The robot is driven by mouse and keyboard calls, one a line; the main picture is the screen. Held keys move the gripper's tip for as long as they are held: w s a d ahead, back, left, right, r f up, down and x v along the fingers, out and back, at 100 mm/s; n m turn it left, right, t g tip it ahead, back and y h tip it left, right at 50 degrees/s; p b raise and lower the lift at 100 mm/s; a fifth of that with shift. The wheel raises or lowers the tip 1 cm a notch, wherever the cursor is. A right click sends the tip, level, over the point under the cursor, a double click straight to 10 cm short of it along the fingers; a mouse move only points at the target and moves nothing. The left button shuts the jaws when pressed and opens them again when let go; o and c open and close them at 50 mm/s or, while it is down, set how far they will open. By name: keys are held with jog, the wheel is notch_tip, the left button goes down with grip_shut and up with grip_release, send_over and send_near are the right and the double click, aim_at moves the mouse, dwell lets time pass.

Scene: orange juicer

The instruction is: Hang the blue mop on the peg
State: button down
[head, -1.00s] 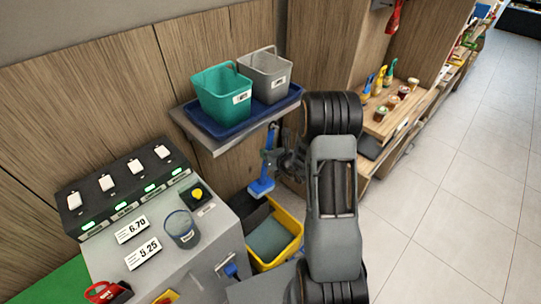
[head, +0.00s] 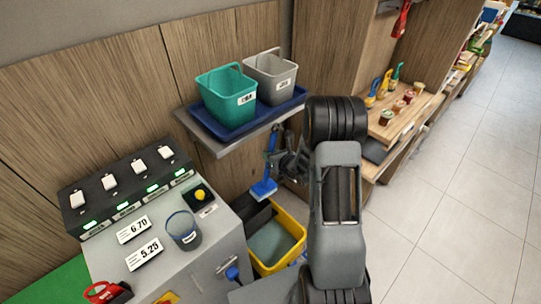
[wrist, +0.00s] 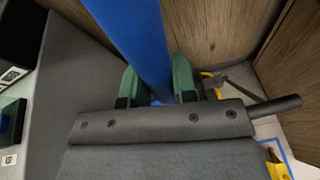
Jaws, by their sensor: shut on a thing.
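The blue mop (head: 264,188) hangs in the head view below the wall shelf, with its flat blue head low and its handle rising, slightly tilted. My gripper (head: 284,163) is at the handle, partly hidden by my own arm. In the wrist view the blue handle (wrist: 135,38) runs between the two green-padded fingers of my gripper (wrist: 158,88), which are shut on it. The mop head is above the yellow bucket and apart from it. I cannot make out the peg in either view.
A shelf (head: 222,148) holds a blue tray with a green bucket (head: 229,97) and a grey bucket (head: 277,76), just above the mop. A yellow mop bucket (head: 291,262) stands below. The grey juicer counter (head: 205,240) is at left. Floor at right is clear.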

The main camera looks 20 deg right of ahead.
jog(key=c, duration=0.8)
grip_release()
